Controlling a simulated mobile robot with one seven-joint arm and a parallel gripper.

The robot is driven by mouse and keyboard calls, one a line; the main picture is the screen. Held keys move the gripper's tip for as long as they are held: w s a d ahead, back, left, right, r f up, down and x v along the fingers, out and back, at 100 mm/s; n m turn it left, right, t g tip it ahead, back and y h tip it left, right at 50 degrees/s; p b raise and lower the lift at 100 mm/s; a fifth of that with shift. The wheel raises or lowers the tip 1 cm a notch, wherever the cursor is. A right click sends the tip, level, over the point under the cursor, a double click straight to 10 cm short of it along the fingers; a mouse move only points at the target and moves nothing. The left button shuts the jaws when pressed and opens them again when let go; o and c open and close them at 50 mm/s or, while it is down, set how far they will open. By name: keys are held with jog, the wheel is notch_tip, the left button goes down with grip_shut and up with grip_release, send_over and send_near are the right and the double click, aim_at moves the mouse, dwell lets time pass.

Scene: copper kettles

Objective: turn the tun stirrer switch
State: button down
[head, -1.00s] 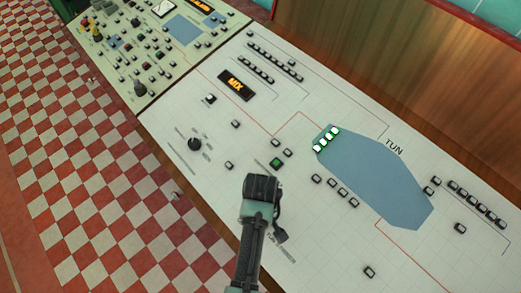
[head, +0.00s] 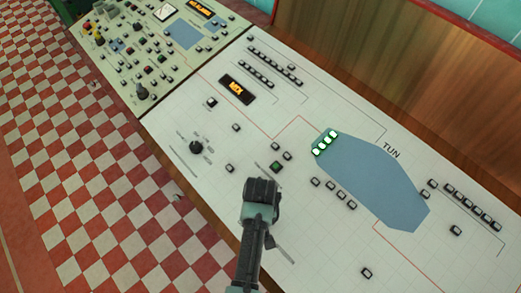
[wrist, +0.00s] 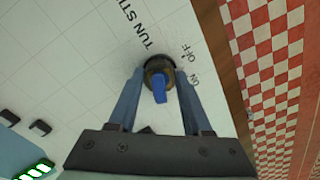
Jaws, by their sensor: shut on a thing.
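The tun stirrer switch (wrist: 158,88) is a round dark and brass knob with a blue lever, set in the white panel. In the wrist view it stands beside the partly cut-off label "TUN STI" and the marks "OFF" and "ON". The blue lever points toward the bottom of the picture. My gripper (wrist: 160,73) has its two blue-grey fingers on either side of the knob and is shut on it. In the head view my wrist (head: 259,205) is over the panel's front part and hides the switch and fingertips.
The white panel (head: 320,240) carries several small buttons, a lit "MIX" display (head: 237,88), a black knob (head: 196,147) and a blue tun shape (head: 375,185). A second control panel (head: 150,45) adjoins at upper left. Checkered floor (head: 90,170) lies left.

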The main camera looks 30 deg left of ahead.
jog(key=shift+w+r+m+p, duration=0.1)
jog(key=shift+m+p, duration=0.7)
jog(key=shift+m, duration=1.9)
jog(key=shift+c, duration=1.7)
grip_release()
notch_tip(320, 180, up, 13)
